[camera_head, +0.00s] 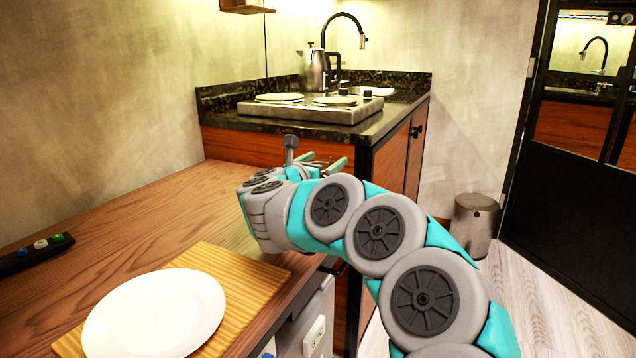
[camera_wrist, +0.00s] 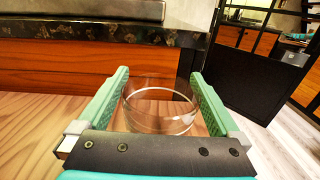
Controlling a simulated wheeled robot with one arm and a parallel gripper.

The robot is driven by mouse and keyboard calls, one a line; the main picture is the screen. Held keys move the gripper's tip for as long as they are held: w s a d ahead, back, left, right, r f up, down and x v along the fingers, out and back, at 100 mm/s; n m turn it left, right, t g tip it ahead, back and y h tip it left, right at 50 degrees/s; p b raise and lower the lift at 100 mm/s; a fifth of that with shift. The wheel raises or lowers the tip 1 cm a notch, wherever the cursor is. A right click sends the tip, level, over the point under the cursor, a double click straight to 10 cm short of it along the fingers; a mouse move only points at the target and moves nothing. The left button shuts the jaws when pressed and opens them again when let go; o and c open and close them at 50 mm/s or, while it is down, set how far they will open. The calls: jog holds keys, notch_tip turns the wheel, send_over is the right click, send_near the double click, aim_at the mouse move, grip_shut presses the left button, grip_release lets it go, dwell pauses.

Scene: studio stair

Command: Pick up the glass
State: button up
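The glass (camera_wrist: 160,108) is a clear, low, round vessel seen in the wrist view. It stands at the wooden table's edge region, between the two green fingers of my gripper (camera_wrist: 160,73). The fingers are spread wide, one on each side of the glass, close to its walls. I cannot tell whether either finger touches it. In the head view my gripper (camera_head: 327,161) is over the far end of the wooden table (camera_head: 150,215), pointing toward the counter. The glass cannot be made out there, behind my wrist and fingers.
A white plate (camera_head: 155,312) lies on a wooden board (camera_head: 238,278) at the near table end. The dark-topped counter (camera_head: 380,122) with stove and kettle (camera_head: 315,70) rises behind the gripper. A black power strip (camera_head: 35,252) lies left. A bin (camera_head: 474,222) stands on the floor right.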

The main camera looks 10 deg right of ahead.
jog(key=c, duration=1.4)
jog(key=shift+r, duration=0.1)
jog(key=shift+c, duration=0.2)
jog(key=shift+s+r, duration=0.1)
jog(key=shift+r, duration=1.6)
jog(key=s+r+b, duration=0.1)
jog(key=s+b, duration=0.1)
jog(key=s, duration=1.3)
jog(key=shift+s+d+r, duration=0.2)
jog(key=shift+s+r, duration=0.05)
jog(key=shift+s, duration=0.15)
